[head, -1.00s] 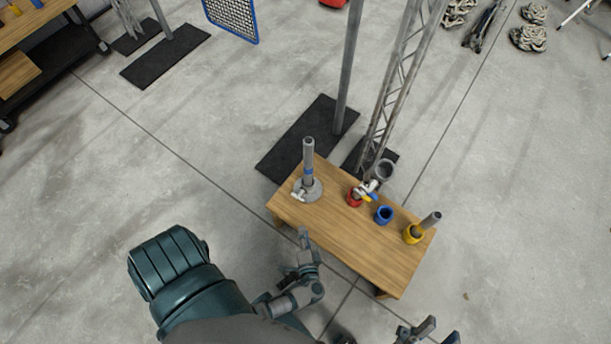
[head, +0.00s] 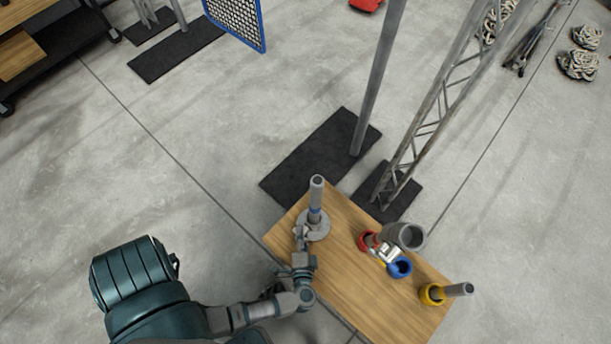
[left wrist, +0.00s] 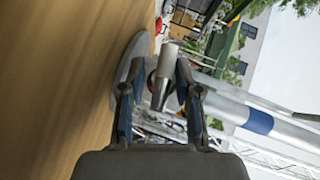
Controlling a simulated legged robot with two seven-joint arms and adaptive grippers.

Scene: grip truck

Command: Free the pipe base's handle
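The pipe base (head: 314,228) is a round grey flange on the wooden table's far left corner. An upright grey pipe (head: 316,192) with a blue band stands on it. My left gripper (head: 301,236) is at the near side of the base. In the left wrist view, its two fingers are apart, one on each side of the pale handle (left wrist: 161,87), without a visible grip on it. The grey flange (left wrist: 131,68) shows beside the left finger, and the blue-banded pipe (left wrist: 230,109) crosses at the right. My right gripper is out of view.
On the table (head: 350,285) stand a red ring (head: 366,241) beside a grey-and-white fitting, a blue ring (head: 400,268), and a yellow holder (head: 431,294) with a tilted grey pipe. A metal post (head: 378,75) and truss (head: 430,115) rise behind. The table's near middle is clear.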

